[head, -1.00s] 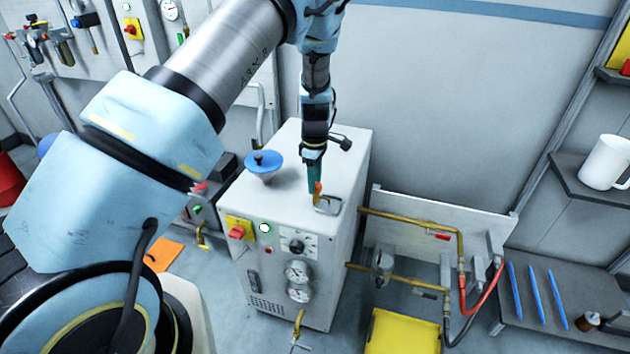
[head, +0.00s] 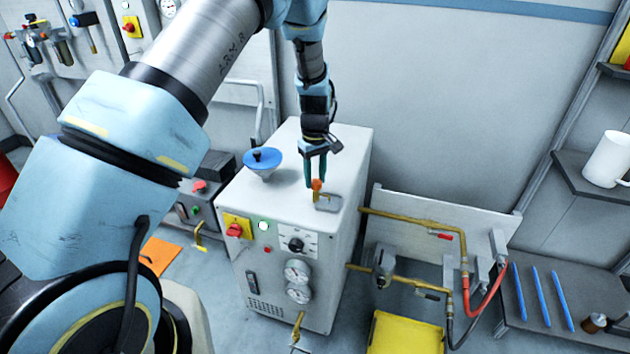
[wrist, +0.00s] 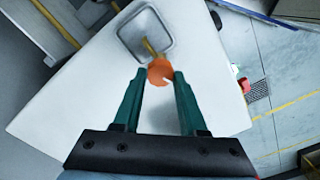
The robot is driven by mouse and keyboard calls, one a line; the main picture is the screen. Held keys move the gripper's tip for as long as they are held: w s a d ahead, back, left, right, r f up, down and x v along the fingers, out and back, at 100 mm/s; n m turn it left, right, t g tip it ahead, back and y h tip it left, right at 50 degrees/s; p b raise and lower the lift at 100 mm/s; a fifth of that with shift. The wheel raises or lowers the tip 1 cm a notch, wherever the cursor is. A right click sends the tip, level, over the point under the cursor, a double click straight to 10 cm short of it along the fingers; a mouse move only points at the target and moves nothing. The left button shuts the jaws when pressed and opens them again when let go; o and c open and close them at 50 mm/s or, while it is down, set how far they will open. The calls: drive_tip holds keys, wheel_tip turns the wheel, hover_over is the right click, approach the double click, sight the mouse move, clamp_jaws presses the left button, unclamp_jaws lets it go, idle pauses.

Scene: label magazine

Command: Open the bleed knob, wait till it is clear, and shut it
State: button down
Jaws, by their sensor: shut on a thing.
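The bleed knob (head: 317,184) is small and orange, on a short brass stem on top of the white cabinet (head: 300,150). It also shows in the wrist view (wrist: 160,72), between my fingertips. My gripper (head: 316,181) comes down from above, its green fingers shut on the knob from both sides. A small grey dish (head: 328,204) lies beside the knob, and a brass spout (wrist: 150,48) reaches over it in the wrist view. I cannot tell whether anything flows from the spout or what is in the dish.
A blue-topped funnel (head: 262,160) stands on the cabinet, left of my gripper. Brass pipes (head: 410,223) run out right, above a yellow bin (head: 405,334). The cabinet top around the dish is otherwise clear.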

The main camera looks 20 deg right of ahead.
drive_tip(key=m+b, duration=0.2)
drive_tip(key=m, duration=0.4)
drive_tip(key=shift+d, duration=0.1)
drive_tip(key=m+b, duration=0.1)
drive_tip(key=m, duration=0.4)
drive_tip(key=shift+s+m, duration=0.1)
drive_tip(key=shift+m, duration=0.3)
drive_tip(key=m, duration=0.5)
drive_tip(key=shift+s, duration=0.1)
drive_tip(key=m, duration=0.6)
drive_tip(key=shift+p, duration=0.35)
drive_tip(key=shift+c, duration=2.2)
unclamp_jaws()
